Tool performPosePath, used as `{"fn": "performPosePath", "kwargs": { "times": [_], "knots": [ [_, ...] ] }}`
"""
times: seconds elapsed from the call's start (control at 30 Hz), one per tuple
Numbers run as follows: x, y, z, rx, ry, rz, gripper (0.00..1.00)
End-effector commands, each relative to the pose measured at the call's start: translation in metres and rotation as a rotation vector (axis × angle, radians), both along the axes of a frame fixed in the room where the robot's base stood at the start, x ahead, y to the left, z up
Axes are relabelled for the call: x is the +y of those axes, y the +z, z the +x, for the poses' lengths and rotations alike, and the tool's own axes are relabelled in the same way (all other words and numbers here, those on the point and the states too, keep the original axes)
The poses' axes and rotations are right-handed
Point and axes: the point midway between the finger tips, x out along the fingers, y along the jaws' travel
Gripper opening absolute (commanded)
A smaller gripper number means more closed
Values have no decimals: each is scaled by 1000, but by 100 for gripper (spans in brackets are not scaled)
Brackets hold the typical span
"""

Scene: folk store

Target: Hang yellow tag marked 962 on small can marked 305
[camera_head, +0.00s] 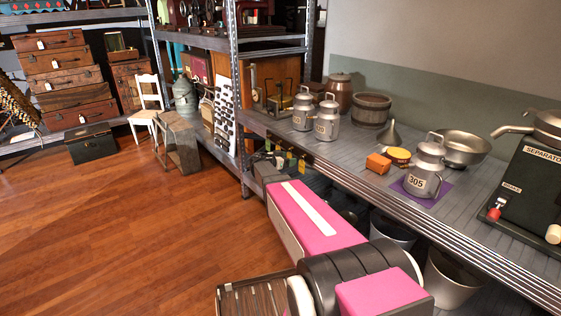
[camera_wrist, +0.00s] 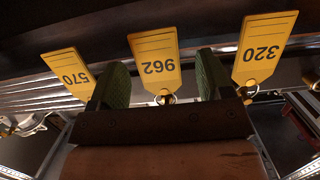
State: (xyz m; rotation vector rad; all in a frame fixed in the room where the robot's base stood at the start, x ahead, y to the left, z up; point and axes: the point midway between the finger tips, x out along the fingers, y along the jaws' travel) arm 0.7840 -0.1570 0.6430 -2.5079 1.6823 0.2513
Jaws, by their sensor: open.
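The yellow tag marked 962 (camera_wrist: 155,62) appears upside down in the wrist view, with a metal ring at its lower end. My gripper (camera_wrist: 163,76) is open, with one green-padded finger on each side of this tag. I cannot tell whether either finger touches it. The small can marked 305 (camera_head: 428,160) is grey metal with a top handle and stands upright on a purple mat (camera_head: 447,190) on the shelf in the head view. My gripper's fingers cannot be made out in the head view.
Yellow tags 570 (camera_wrist: 69,70) and 320 (camera_wrist: 264,50) hang close on either side of my fingers. Two other metal cans (camera_head: 327,122) stand farther back on the shelf. An orange block (camera_head: 378,163), a funnel (camera_head: 392,136) and a bowl (camera_head: 462,149) are near can 305.

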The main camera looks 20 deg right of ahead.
Motion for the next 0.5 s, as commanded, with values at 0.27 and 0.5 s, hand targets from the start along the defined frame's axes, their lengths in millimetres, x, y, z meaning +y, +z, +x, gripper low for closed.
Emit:
{"fn": "performPosePath", "kwargs": {
  "times": [0.27,0.5],
  "knots": [
    [-13,-3,5,0,1,0,72],
    [-13,-3,5,0,0,0,69]
  ]
}}
